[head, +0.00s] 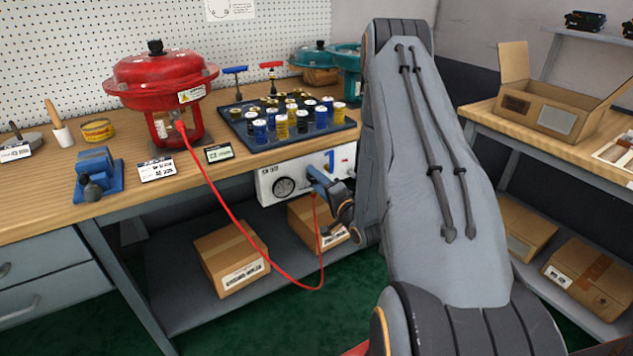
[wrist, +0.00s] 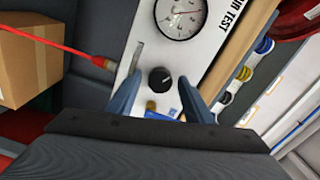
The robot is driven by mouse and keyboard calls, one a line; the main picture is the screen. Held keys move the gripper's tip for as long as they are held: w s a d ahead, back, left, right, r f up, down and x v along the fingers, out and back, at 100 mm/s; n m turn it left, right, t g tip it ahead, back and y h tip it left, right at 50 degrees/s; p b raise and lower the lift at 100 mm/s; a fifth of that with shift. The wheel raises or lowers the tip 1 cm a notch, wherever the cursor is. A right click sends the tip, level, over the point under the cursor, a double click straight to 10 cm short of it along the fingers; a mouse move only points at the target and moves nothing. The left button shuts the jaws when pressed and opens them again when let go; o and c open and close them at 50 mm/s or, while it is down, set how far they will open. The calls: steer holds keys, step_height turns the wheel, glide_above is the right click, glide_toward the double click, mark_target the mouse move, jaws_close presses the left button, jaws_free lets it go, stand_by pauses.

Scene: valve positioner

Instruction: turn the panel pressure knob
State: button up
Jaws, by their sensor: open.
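The white air test panel (head: 267,189) is fixed under the front edge of the bench. In the wrist view the panel (wrist: 203,46) shows a round gauge (wrist: 181,14) and a black pressure knob (wrist: 160,78) with a pale mark. My gripper (wrist: 165,98) is open, with one blue finger on each side of the knob. I cannot tell whether the fingers touch it. In the head view my gripper (head: 318,178) is at the panel, right of the gauge (head: 284,187), and hides the knob.
A red hose (head: 240,230) hangs from the red actuator (head: 158,80) and loops up to the panel beside my gripper. A blue handle (head: 331,161) is at the panel's right. A tray (head: 262,147) of fittings stands above on the bench. Boxes (head: 231,258) lie on the shelf below.

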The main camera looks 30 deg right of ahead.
steer(key=s, duration=0.7)
steer(key=shift+s, duration=0.35)
steer(key=shift+d, duration=0.1)
steer(key=s+a+r+n+g+h+p, duration=0.1)
steer(key=a+r+n+g+p, duration=0.3)
steer(key=a+r+n+g, duration=0.35)
steer(key=s+a+r+n+g+p, duration=0.1)
steer(key=s+a+r+n+g, duration=0.2)
steer(key=s, duration=0.9)
steer(key=s+a+r+n+g+p, duration=0.2)
steer(key=s+a+r+n+g, duration=0.2)
steer(key=s+a+r+g, duration=0.3)
steer(key=s+a, duration=0.3)
steer(key=s, duration=0.1)
steer(key=shift+s+a, duration=0.15)
steer(key=shift+s, duration=0.25)
steer(key=shift+g, duration=0.25)
